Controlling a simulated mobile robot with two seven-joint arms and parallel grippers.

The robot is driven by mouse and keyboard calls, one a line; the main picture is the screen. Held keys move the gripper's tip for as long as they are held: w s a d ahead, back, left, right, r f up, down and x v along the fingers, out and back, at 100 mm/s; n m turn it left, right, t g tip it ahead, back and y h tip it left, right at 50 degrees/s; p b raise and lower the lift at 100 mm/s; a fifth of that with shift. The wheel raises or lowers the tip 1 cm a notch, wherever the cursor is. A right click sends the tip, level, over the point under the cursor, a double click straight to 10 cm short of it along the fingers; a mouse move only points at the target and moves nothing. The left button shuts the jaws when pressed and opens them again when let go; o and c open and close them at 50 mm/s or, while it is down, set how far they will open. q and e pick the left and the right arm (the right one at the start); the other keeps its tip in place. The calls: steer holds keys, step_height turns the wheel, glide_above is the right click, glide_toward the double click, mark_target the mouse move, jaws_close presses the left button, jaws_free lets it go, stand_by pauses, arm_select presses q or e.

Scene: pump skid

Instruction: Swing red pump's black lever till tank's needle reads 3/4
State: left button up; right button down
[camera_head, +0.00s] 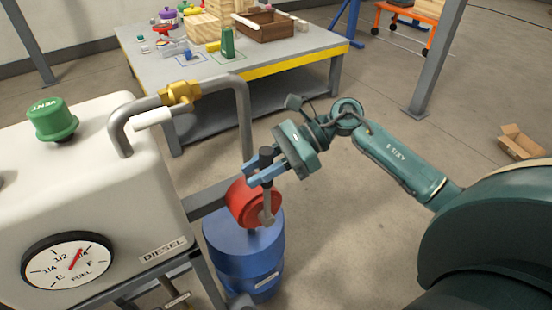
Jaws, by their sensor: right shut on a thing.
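The red pump (242,203) sits on top of the blue drum (240,258). Its lever (266,154) has a black grip at the top and a grey shaft, and stands nearly upright in front of the pump. My right gripper (261,174) is shut on the lever just below the top of the grip. The white tank (75,182), labelled DIESEL, stands at the left. On its front is the round fuel gauge (68,262). Its red needle points up and right, with its tip at or very close to the 3/4 mark. My left gripper is out of view.
A grey pipe with a yellow valve (180,93) and a white handle arches from the tank behind the pump. A workbench (285,67) with blocks, a wooden crate and small items stands behind. An open cardboard box (520,143) lies on the floor at the right.

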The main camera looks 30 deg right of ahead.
steer(key=a+f+h+p, duration=0.2)
steer(key=a+h, duration=0.3)
steer(key=a, duration=0.2)
steer(key=shift+s+n, duration=0.25)
steer(key=shift+n, duration=0.05)
steer(key=c, duration=1.2)
jaws_free()
steer(key=v, duration=1.3)
steer(key=shift+d+b, duration=0.1)
steer(key=shift+b, duration=0.25)
